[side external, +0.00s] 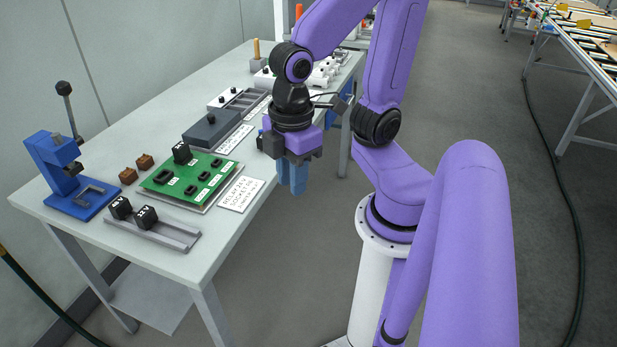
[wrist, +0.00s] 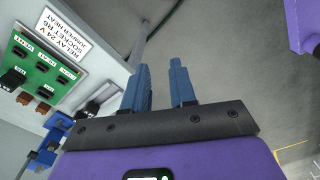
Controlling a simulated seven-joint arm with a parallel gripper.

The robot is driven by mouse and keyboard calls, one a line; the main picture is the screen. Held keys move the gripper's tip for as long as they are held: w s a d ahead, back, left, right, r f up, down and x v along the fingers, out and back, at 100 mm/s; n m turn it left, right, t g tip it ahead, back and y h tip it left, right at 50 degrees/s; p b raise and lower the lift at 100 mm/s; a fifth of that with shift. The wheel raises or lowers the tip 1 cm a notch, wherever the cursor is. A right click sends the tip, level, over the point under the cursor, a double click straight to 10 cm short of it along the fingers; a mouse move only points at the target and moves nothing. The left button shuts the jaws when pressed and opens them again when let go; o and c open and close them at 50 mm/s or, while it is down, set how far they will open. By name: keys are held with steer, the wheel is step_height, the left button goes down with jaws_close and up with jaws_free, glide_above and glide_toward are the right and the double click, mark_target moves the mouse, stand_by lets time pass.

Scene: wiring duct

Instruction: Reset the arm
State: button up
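My arm is purple with black joints, and its gripper (side external: 293,180) hangs fingers-down just off the table's right long edge, above the floor. In the wrist view, the two blue fingers of my gripper (wrist: 162,72) stand apart with only grey floor between them. The gripper holds nothing and touches nothing that I can see.
The grey table (side external: 90,221) stands left of my gripper. On it are a green board (side external: 187,177) with black sockets, a rail (side external: 165,231) carrying black relays, a blue press (side external: 66,175) and a printed label (side external: 241,194).

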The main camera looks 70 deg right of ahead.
steer(key=s, duration=0.3)
steer(key=shift+d+f, duration=0.25)
steer(key=shift+d, duration=0.05)
steer(key=shift+w, duration=0.1)
stand_by(2.4)
